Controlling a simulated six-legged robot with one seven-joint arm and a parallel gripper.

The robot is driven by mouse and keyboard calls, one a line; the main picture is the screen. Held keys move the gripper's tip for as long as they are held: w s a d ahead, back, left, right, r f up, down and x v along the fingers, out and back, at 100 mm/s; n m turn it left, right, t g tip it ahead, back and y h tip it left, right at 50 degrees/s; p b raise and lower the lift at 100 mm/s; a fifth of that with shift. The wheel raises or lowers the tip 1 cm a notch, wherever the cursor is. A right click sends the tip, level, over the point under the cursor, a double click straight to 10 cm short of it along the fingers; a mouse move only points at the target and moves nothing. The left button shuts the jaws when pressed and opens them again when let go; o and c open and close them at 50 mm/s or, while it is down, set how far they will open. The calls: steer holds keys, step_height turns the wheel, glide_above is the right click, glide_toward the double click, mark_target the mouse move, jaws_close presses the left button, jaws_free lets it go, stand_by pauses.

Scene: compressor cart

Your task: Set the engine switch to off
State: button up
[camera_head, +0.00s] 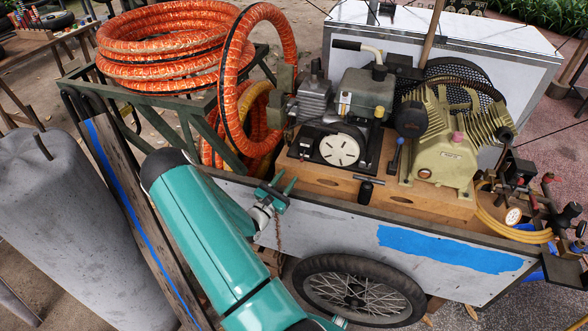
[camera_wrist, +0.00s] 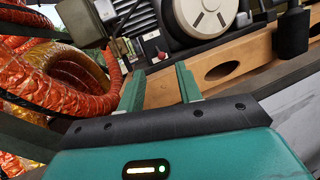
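The engine (camera_head: 366,90) sits on the wooden bed of the cart, with a round cream-coloured starter cover (camera_head: 339,150) facing me. In the wrist view the cover (camera_wrist: 205,14) is cut off by the top edge. A tiny reddish part (camera_wrist: 161,54) shows left of it; I cannot tell whether it is the engine switch. The switch's position is not readable. My teal gripper (camera_head: 284,181) is at the cart's near-left edge, below and left of the engine. Its two fingers (camera_wrist: 161,82) are apart with nothing between them, in front of the wooden base.
Orange hose coils (camera_head: 160,45) on a green metal frame stand left of the engine. A beige compressor pump (camera_head: 445,145) stands to its right. A short black cylinder (camera_head: 366,191) is at the cart's near edge. The grey side panel (camera_head: 340,235) and wheel (camera_head: 358,290) are below.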

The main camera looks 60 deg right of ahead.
steer(key=v, duration=0.6)
steer(key=shift+a, duration=0.1)
stand_by(0.4)
steer(key=a+r+m+g+y, duration=0.5)
steer(key=a+r+m+y, duration=0.3)
steer(key=a+r+m, duration=0.45)
steer(key=s+a+r+m+t+y, duration=0.1)
steer(key=a+r+t+y, duration=0.5)
steer(key=a+r, duration=0.4)
steer(key=s+a+r+m+t+y, duration=0.1)
steer(key=a+r+t+y, duration=0.5)
steer(key=a, duration=1.4)
step_height(320, 180, up, 4)
steer(key=shift+s+a+f+t+y, duration=0.15)
steer(key=shift+s+a+t+y, duration=0.15)
steer(key=shift+t, duration=0.3)
steer(key=shift+s+d+m, duration=0.15)
steer(key=shift+d+m, duration=0.05)
steer(key=shift+m, duration=0.15)
